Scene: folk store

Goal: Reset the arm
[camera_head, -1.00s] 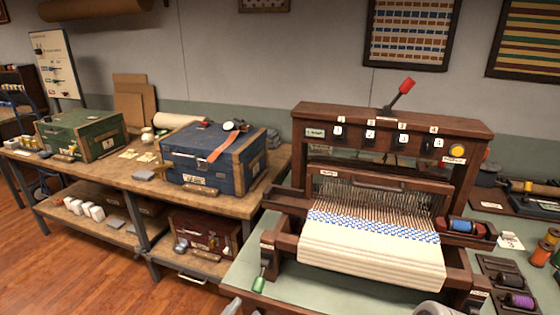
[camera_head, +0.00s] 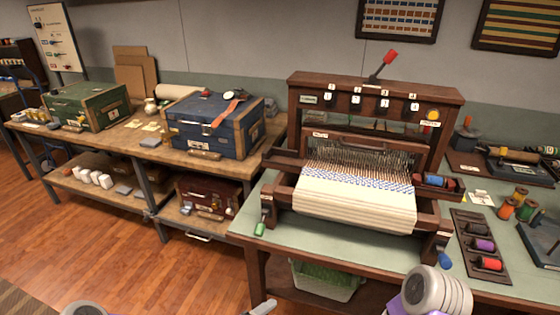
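Pale rounded parts of my arms show at the bottom edge, one at the lower left and a larger ribbed one with purple at the lower right. A small grey tip, perhaps part of a gripper, pokes in at the bottom middle. I cannot tell which arm it belongs to. No full pair of fingers shows, and no held thing is visible. A wooden loom (camera_head: 375,95) with cream and blue cloth (camera_head: 355,200) stands on the green-topped table (camera_head: 340,245) ahead. Its red-knobbed lever (camera_head: 389,57) points up and to the right.
A blue chest (camera_head: 205,122) and a green chest (camera_head: 85,103) stand on the wooden bench at the left. Thread spools in a dark rack (camera_head: 484,243) lie right of the loom. A pale basket (camera_head: 328,280) sits under the table. The floor at lower left is clear.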

